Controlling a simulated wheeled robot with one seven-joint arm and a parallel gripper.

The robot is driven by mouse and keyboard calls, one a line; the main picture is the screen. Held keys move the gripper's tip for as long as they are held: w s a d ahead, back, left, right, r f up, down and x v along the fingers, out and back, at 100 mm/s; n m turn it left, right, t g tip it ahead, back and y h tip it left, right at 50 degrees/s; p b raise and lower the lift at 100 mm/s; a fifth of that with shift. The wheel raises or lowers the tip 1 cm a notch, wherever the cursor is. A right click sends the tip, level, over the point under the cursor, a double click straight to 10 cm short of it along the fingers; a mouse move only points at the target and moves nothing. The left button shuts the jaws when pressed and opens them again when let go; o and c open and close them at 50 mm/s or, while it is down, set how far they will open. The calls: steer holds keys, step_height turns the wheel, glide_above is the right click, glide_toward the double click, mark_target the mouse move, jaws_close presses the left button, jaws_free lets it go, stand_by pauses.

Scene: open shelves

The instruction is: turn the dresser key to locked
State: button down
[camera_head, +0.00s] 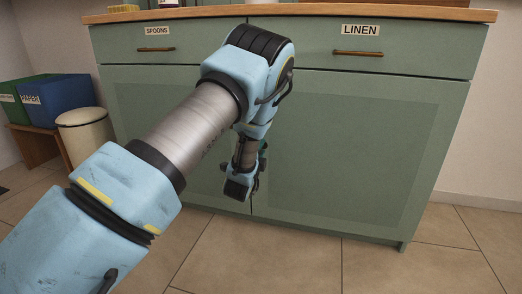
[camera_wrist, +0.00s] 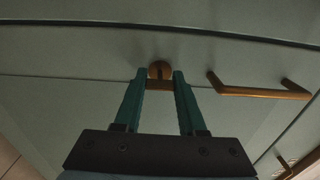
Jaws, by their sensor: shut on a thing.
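The dresser (camera_head: 350,150) is a green cabinet with a wooden top, two upper drawers and doors below. In the wrist view a round brass lock plate (camera_wrist: 160,67) sits on its green front, with a dark slot in the middle. A brass key (camera_wrist: 160,85) shows just below the plate, between the fingers of my gripper (camera_wrist: 160,78). The two green fingers are shut on the key, one at each side. In the head view my arm hides the lock, the key and most of the fingers.
A brass handle (camera_wrist: 262,92) is close to the right of my fingers in the wrist view. The drawers carry labels, SPOONS (camera_head: 157,31) and LINEN (camera_head: 361,30). A cream bin (camera_head: 85,135) and a blue box (camera_head: 58,100) stand left of the dresser. The tiled floor in front is clear.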

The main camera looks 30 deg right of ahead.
steer(key=shift+c, duration=2.4)
jaws_free()
steer(key=p+v, duration=0.3)
steer(key=v, duration=0.7)
steer(key=shift+s+a, duration=0.3)
